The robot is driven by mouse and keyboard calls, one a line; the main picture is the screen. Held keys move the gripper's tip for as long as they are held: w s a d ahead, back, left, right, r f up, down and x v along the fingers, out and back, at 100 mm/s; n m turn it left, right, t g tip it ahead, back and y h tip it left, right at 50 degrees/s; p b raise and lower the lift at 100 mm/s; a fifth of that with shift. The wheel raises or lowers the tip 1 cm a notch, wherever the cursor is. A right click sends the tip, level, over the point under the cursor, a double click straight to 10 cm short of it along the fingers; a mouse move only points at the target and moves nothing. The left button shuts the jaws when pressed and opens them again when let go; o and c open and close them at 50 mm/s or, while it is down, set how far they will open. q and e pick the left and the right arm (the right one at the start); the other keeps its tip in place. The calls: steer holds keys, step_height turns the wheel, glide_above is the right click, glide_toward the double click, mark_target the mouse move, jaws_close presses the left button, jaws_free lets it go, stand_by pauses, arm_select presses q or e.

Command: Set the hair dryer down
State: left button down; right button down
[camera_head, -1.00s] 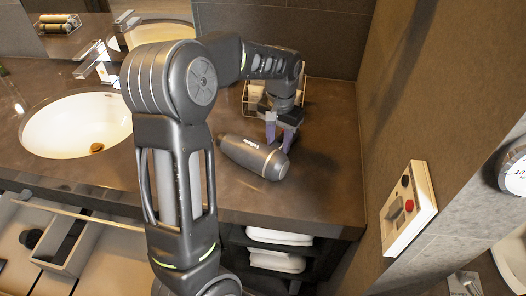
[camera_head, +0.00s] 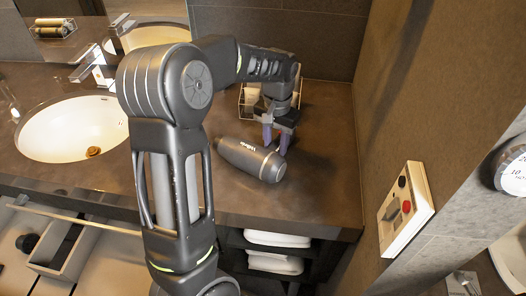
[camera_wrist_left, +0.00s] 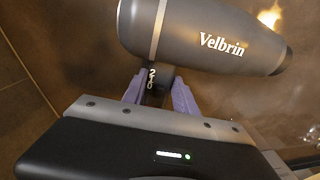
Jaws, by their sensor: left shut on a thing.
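The grey hair dryer (camera_head: 249,158) is over the right part of the brown vanity counter (camera_head: 318,190), its barrel roughly level. My left gripper (camera_head: 277,138) reaches it from behind and above. In the left wrist view the dryer's barrel (camera_wrist_left: 200,35), lettered "Velbrin", crosses the top. The purple fingers of my left gripper (camera_wrist_left: 160,92) are shut on its short handle, marked with a "2", just below the barrel. Whether the dryer touches the counter cannot be told. My right gripper is not in view.
A white sink (camera_head: 72,128) with a faucet is at the left. A wire basket (camera_head: 250,98) stands behind my gripper. A wall with a switch panel (camera_head: 405,208) bounds the right. Folded towels (camera_head: 277,250) lie on a shelf below. Counter right of the dryer is clear.

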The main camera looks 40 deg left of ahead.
arm_select(q)
step_height(320, 180, up, 10)
steer(key=shift+r+b, duration=0.1)
steer(key=shift+b, duration=0.4)
stand_by(0.6)
